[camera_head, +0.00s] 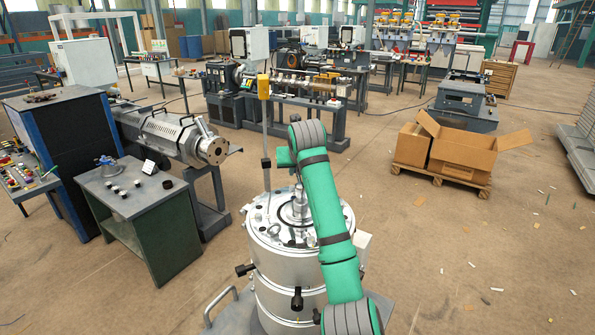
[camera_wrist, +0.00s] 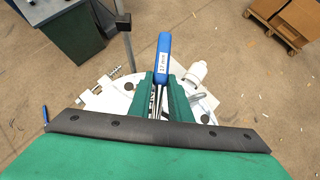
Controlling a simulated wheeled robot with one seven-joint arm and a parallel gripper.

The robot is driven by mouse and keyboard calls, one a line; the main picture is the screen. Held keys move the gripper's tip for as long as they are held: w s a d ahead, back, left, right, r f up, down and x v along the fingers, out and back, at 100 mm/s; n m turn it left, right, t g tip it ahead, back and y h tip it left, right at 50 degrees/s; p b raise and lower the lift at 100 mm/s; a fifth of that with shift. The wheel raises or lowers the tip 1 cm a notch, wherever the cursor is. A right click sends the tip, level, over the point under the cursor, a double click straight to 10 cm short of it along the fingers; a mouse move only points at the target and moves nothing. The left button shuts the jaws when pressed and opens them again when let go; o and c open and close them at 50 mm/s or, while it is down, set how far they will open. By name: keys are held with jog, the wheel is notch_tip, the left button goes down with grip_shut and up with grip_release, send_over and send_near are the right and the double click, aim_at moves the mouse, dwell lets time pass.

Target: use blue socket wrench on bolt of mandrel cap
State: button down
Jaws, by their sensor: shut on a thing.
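A socket wrench with a blue handle (camera_wrist: 162,58), labelled 17 mm, is held between the green fingers of my gripper (camera_wrist: 164,92) in the wrist view. Its metal shaft runs down between the fingers, and its lower end is hidden. My gripper is shut on it, above the light round top of the machine (camera_wrist: 125,88). In the head view this is the silver top (camera_head: 272,234) of a large upright cylinder, with a raised centre piece (camera_head: 299,207) and several bolts or holes. I cannot tell whether the socket touches a bolt. My arm hides part of the top.
A tall post with a yellow box (camera_head: 263,87) rises beside the cylinder. A green table (camera_head: 145,215) with small parts stands at the left. Cardboard boxes (camera_head: 462,152) lie on a pallet at the right. The floor at the right front is mostly clear.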

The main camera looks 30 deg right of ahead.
jog(key=shift+r, duration=0.6)
dwell(0.4)
jog(key=shift+r, duration=2.45)
